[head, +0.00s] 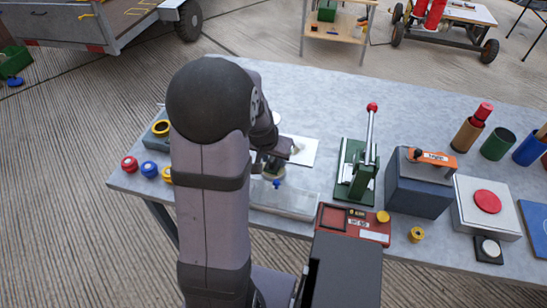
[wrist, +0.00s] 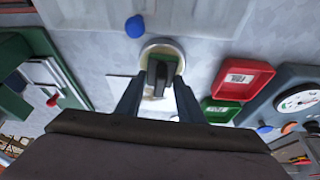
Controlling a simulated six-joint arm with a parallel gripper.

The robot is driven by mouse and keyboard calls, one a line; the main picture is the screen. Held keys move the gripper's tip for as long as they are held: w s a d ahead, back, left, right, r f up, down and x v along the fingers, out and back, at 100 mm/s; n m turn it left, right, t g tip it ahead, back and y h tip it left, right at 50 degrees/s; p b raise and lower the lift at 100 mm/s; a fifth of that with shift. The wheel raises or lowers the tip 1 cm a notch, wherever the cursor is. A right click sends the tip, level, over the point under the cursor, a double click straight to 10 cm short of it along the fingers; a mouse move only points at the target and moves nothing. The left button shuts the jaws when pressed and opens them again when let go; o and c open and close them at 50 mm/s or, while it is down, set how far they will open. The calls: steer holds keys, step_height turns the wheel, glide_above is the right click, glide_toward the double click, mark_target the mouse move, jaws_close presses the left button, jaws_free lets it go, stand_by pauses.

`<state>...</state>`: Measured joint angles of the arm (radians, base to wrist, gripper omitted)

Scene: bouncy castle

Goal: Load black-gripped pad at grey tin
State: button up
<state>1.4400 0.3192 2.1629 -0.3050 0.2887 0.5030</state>
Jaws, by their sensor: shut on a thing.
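My gripper (wrist: 157,92) is shut on the black grip of a pad (wrist: 157,74) in the wrist view. The pad is over a pale, round, shallow tin (wrist: 178,47), whose inside looks greenish around the grip. I cannot tell whether the pad touches the tin's contents. In the head view my gripper (head: 275,163) is low over the table beside a white sheet, and my arm hides most of the tin and pad.
A blue knob (wrist: 135,26) is close to the tin. A red tray (wrist: 240,78), a green tray (wrist: 220,110) and a dial scale (wrist: 300,101) lie right in the wrist view. A green lever press (head: 356,170) stands right in the head view, past the white sheet (head: 303,152).

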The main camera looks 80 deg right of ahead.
steer(key=shift+f+b, duration=0.45)
stand_by(1.6)
steer(key=shift+r+p, duration=3)
steer(key=shift+r, duration=0.6)
steer(key=shift+w, duration=0.1)
